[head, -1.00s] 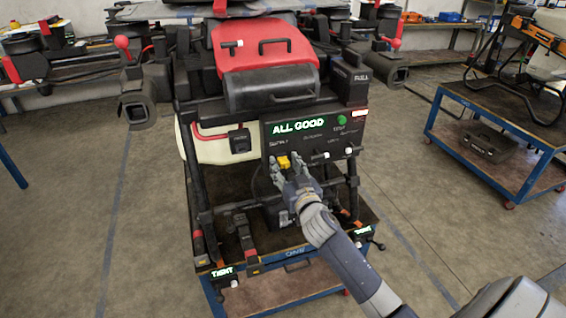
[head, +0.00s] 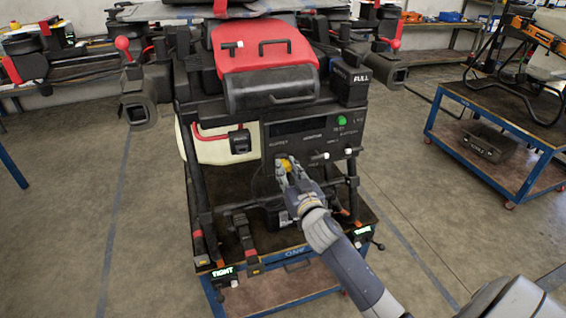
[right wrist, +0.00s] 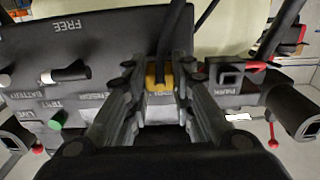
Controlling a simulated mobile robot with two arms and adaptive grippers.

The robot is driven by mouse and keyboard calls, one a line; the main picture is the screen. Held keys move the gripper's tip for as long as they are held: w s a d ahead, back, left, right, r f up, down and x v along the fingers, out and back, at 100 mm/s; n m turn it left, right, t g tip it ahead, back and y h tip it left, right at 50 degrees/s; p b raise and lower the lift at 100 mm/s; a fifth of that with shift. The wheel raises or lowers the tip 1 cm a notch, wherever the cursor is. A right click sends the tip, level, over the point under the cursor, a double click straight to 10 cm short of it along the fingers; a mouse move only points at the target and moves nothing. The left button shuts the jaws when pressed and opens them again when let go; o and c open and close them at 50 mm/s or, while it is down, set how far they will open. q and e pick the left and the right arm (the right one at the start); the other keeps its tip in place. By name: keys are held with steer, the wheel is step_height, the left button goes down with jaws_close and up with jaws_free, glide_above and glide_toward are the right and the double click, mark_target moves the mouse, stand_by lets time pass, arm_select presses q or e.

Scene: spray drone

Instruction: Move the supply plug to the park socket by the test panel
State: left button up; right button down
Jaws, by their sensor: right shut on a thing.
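The yellow supply plug (head: 286,162) is between the fingers of my right gripper (head: 289,172), in front of the test panel (head: 310,135). In the right wrist view the gripper (right wrist: 158,95) is shut on the plug (right wrist: 158,76), and a dark cable runs up from it. The fingers hide part of the plug and the supply socket, so I cannot tell how far apart they are. The park socket (head: 240,142) is a small black box left of the panel; in the right wrist view the park socket (right wrist: 228,76) is right of the plug. My left gripper is not in view.
The panel's display (head: 297,126) is dark. A green test button (head: 342,120) and white-tipped levers sit on the panel's right. The drone's dark legs stand on a blue-framed cart (head: 285,262). Another cart (head: 510,150) stands at right, with open floor between.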

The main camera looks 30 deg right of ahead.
mark_target(287, 170)
steer(key=shift+p+v, duration=0.4)
steer(key=shift+v, duration=1.85)
